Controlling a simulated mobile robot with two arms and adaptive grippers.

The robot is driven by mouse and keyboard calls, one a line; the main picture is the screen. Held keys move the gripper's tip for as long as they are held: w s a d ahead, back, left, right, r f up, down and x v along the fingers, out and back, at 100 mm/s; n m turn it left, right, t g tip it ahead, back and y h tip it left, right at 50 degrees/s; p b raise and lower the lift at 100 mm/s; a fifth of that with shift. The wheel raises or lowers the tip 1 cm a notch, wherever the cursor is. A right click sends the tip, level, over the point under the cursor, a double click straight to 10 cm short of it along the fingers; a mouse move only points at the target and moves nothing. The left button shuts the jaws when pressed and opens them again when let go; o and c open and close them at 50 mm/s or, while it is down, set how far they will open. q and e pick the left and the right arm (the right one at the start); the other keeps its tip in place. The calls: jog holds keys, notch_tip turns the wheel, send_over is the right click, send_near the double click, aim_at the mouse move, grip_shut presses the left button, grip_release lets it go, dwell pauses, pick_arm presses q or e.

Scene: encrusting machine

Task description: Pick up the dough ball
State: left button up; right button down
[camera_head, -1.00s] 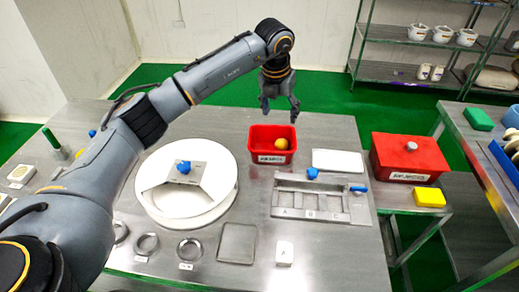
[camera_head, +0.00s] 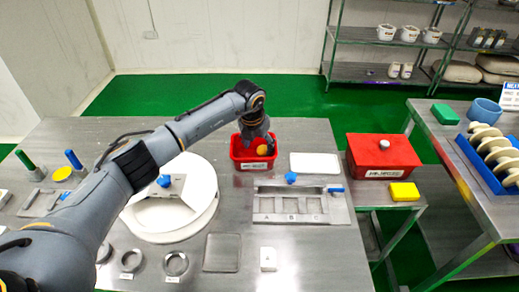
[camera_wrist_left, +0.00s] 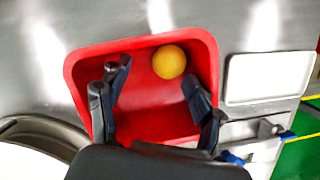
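The dough ball (camera_wrist_left: 169,62) is a yellow-orange ball lying in the red bin, near its far wall in the left wrist view. In the head view the ball (camera_head: 262,150) shows beside my left gripper (camera_head: 256,142). The red bin (camera_head: 236,150) stands on the steel table, its rim also clear in the left wrist view (camera_wrist_left: 72,75). My left gripper (camera_wrist_left: 160,88) is open, its fingers spread over the bin on either side, with the ball apart from them and beyond the fingertips. My right gripper is not in view.
A white turntable (camera_head: 140,222) stands left of the bin, and a slotted steel tray (camera_head: 262,190) in front. A white board (camera_head: 315,158) is close on the right. A lidded red box (camera_head: 375,155) stands farther right. Shelves are behind.

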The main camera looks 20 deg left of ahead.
pick_arm(q)
jog(key=shift+x, duration=1.05)
jog(key=shift+w+r, duration=0.1)
jog(key=shift+w, duration=0.05)
jog(key=shift+c, duration=0.3)
jog(key=c, duration=1.1)
jog(key=shift+r, duration=0.1)
